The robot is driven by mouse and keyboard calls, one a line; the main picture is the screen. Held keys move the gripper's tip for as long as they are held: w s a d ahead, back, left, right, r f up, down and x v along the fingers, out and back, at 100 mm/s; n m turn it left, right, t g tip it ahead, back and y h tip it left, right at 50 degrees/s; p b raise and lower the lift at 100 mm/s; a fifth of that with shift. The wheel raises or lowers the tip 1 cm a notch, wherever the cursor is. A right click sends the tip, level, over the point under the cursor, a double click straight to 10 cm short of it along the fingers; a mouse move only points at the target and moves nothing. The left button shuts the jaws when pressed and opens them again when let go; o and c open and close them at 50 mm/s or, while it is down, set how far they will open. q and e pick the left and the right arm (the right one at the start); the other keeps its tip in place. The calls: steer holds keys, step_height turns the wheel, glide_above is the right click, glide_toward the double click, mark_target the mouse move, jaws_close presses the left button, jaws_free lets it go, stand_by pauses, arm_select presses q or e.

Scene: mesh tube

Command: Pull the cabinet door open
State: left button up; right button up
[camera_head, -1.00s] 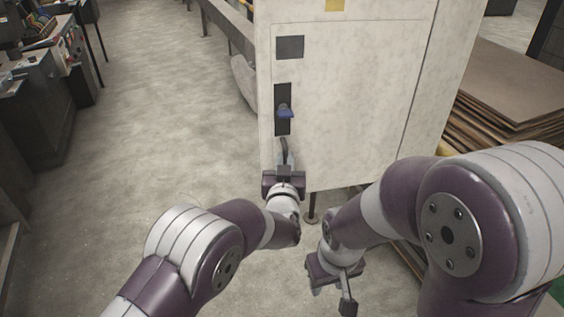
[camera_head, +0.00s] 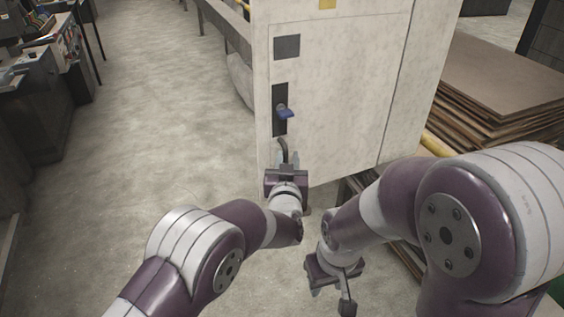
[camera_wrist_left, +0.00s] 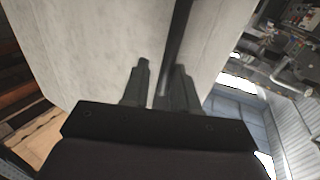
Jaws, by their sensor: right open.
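The pale cabinet door (camera_head: 335,100) faces me with its seams visible. Below the plate, a dark curved handle (camera_head: 283,149) reaches down to my left gripper (camera_head: 284,163). In the left wrist view, a dark bar (camera_wrist_left: 178,40) runs between the fingers of my left gripper (camera_wrist_left: 160,85). It lies close to the right finger; whether both fingers press on it is unclear. My right gripper (camera_head: 330,288) is open and empty, low in front of the cabinet.
A stack of brown sheets (camera_head: 500,85) and a yellow pipe (camera_head: 436,145) are right of the cabinet. Workbenches with equipment (camera_head: 35,65) line the left. The concrete floor (camera_head: 150,120) between them is clear.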

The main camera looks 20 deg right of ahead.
arm_select(q)
steer(key=shift+o, duration=1.2)
steer(key=shift+d+r, duration=0.25)
steer(key=shift+d, duration=0.3)
steer(key=shift+f, duration=0.15)
arm_select(e)
steer(key=shift+d, duration=0.35)
arm_select(q)
steer(key=shift+a+f, duration=0.15)
steer(key=shift+a, duration=0.05)
steer(key=v, duration=1.2)
steer(key=shift+s+p, duration=0.3)
arm_select(e)
steer(key=shift+r, duration=0.25)
arm_select(q)
steer(key=shift+a, duration=0.1)
